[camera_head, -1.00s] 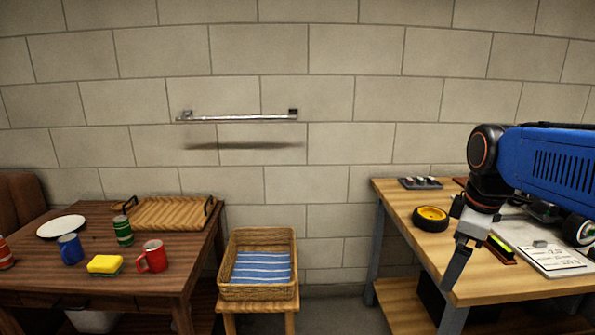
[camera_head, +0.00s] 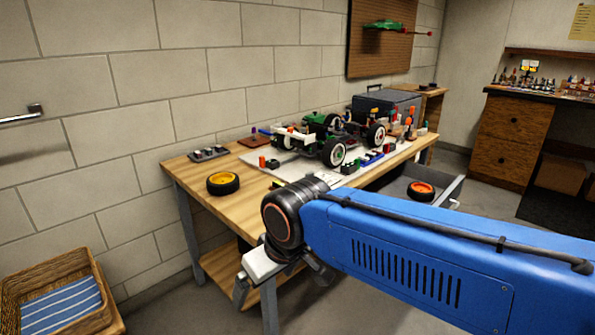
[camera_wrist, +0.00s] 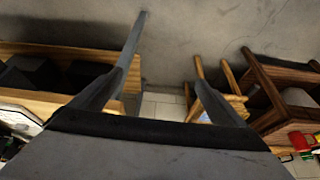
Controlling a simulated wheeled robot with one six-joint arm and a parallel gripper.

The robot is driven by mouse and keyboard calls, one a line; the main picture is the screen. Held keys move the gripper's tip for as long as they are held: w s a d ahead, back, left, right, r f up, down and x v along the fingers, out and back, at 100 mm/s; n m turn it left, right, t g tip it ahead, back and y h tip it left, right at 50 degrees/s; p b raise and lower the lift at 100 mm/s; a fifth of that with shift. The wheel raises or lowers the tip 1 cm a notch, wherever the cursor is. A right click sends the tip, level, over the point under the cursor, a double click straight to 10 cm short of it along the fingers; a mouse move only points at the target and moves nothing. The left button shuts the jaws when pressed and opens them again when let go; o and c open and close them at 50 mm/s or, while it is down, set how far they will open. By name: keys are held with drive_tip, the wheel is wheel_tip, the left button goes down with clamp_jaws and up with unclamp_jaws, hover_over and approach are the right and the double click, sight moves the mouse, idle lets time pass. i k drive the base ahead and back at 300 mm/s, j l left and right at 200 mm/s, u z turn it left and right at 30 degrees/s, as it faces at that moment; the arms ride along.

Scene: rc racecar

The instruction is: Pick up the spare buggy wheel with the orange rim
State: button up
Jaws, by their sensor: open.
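A wheel with a black tyre and an orange rim (camera_head: 421,191) lies in a grey open drawer or tray (camera_head: 449,192) at the right front of the workbench. Another wheel with a yellow rim (camera_head: 223,183) lies flat on the left part of the workbench top. My gripper (camera_head: 281,287) is in front of the bench, left of the orange-rimmed wheel and apart from both wheels. It is open and empty; in the wrist view its two spread fingers (camera_wrist: 172,50) have floor and furniture legs beyond them. Neither wheel can be made out in the wrist view.
The wooden workbench (camera_head: 205,200) carries an RC car (camera_head: 335,152), small parts and a grey toolbox (camera_head: 388,103). My blue forearm crosses the lower right, hiding part of the bench front. A wicker basket (camera_head: 88,270) stands at the lower left. Floor shows right of the drawer.

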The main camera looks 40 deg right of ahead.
sight(421, 192)
drive_tip(key=z, duration=0.5)
drive_tip(key=l+z, duration=0.15)
drive_tip(key=z, duration=0.8)
drive_tip(key=l+z, duration=0.1)
drive_tip(key=z, duration=0.4)
